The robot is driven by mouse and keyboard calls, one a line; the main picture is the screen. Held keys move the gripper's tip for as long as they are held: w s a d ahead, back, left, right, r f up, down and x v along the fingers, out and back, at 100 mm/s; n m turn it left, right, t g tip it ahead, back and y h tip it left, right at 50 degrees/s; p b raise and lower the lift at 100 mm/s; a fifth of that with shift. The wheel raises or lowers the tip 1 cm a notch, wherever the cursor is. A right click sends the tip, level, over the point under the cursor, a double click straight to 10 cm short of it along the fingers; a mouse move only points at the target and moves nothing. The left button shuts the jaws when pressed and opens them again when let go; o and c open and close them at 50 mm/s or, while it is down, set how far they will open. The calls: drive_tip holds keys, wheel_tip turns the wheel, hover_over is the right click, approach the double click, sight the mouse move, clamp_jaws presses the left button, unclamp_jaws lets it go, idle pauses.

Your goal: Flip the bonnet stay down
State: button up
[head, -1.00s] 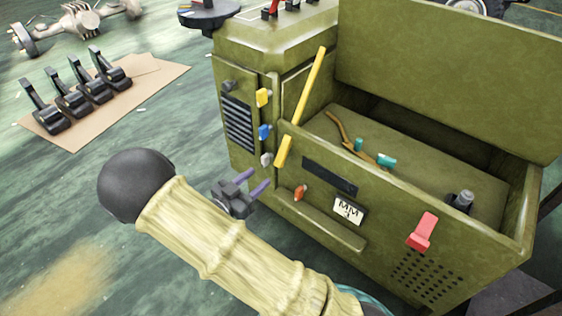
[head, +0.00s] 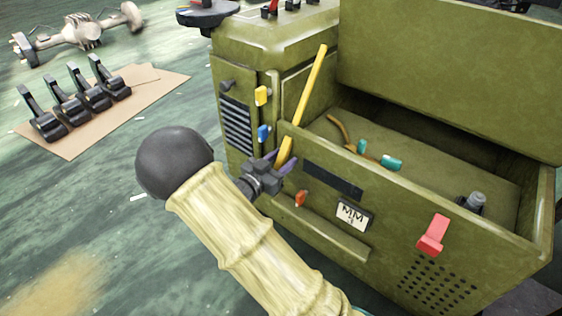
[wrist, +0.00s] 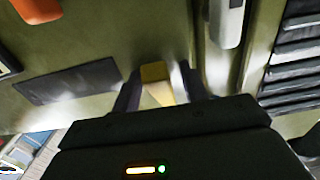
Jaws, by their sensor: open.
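The bonnet stay (head: 311,85) is a yellow bar, tilted up and to the right, at the left front corner of the olive engine bay. Its upper end stands above the bay's edge. My gripper (head: 281,162) is at the lower end of the stay on the bay's front face, its purple fingers apart. In the wrist view, the yellow end of the stay (wrist: 157,84) shows between the two blurred fingers of my gripper (wrist: 159,92). I cannot tell whether either finger touches it. The raised olive bonnet (head: 450,75) stands behind the bay.
Yellow (head: 261,95) and blue (head: 263,132) knobs sit left of the stay. An orange knob (head: 301,198), a dark plate (head: 333,181) and a red latch (head: 433,236) are on the front panel. Black pedals (head: 78,95) lie on cardboard at the left.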

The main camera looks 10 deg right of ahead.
clamp_jaws()
